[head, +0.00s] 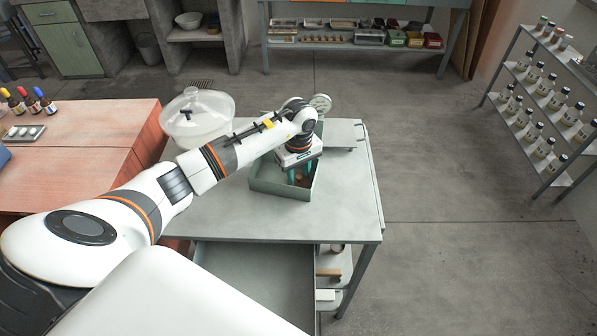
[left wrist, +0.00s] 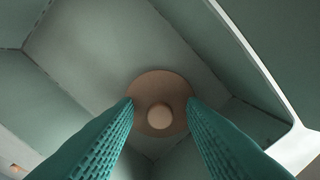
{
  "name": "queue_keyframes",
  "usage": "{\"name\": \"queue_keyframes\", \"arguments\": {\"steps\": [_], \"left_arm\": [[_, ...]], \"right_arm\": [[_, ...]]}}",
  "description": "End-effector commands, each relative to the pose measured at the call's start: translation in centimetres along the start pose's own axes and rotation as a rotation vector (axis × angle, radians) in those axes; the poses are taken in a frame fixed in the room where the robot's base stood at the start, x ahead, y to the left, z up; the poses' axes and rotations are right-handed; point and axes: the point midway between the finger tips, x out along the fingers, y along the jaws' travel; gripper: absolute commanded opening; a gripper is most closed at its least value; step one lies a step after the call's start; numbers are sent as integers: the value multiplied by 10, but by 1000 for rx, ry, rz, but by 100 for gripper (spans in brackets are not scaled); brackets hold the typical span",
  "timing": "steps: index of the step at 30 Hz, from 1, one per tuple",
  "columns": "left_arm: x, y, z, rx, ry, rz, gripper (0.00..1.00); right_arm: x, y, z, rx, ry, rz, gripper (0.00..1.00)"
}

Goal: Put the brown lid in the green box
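The brown lid (left wrist: 160,86) is a round disc with a paler knob, seen knob up in the left wrist view. In the head view only a small brown patch of it (head: 300,181) shows inside the green box. The green box (head: 280,186) is open-topped and stands on the grey table; my arm hides its back part. My left gripper (head: 301,180) points down into the box. Its teal fingers (left wrist: 160,101) meet opposite edges of the lid and look shut on it. Whether the lid touches the box floor cannot be told. My right gripper is not in view.
A clear lidded container (head: 197,117) stands behind and left of the box. A round dial (head: 320,103) is behind the box. An open drawer (head: 255,280) juts out in front. The table's right side (head: 350,190) is clear. A reddish bench (head: 80,160) adjoins on the left.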

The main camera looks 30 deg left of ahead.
Motion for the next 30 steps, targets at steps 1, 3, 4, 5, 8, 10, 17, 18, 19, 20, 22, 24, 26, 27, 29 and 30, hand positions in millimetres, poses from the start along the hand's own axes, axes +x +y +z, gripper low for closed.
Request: {"name": "queue_keyframes", "arguments": {"steps": [1, 3, 4, 5, 8, 10, 17, 18, 19, 20, 22, 24, 26, 27, 29, 30], "left_arm": [[0, 0, 0, 0, 0, 0, 37], [0, 0, 0, 0, 0, 0, 37], [-1, 0, 0, 0, 0, 0, 37], [-2, 0, 0, 0, 0, 0, 37], [-7, -1, 1, 0, -2, -2, 37], [-18, -1, 1, 0, -4, -4, 37], [-67, -1, 2, 0, -5, -6, 37], [-75, -1, 2, 0, -5, -5, 37], [-81, -1, 1, 1, -5, -4, 37], [-87, -1, 1, 1, -3, -5, 37], [-99, 0, 1, 0, -3, -3, 37], [-109, 0, 1, 0, -3, -2, 37], [-115, -1, 0, 0, -1, -2, 37], [-118, 0, 0, 0, -1, -2, 37], [-121, 0, 0, 0, -1, -1, 37], [-122, 0, 0, 0, -1, 0, 37]], "right_arm": [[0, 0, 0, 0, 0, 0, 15], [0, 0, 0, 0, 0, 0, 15], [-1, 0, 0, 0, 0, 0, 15], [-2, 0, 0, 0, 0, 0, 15], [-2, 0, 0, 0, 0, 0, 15], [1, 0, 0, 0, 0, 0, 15], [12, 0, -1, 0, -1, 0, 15], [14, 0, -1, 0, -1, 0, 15], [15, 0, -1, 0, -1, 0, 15], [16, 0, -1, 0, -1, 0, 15], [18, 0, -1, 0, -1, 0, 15], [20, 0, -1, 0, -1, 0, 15], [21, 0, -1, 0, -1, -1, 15], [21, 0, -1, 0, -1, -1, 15], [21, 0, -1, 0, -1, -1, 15], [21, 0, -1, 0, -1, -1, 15]]}}
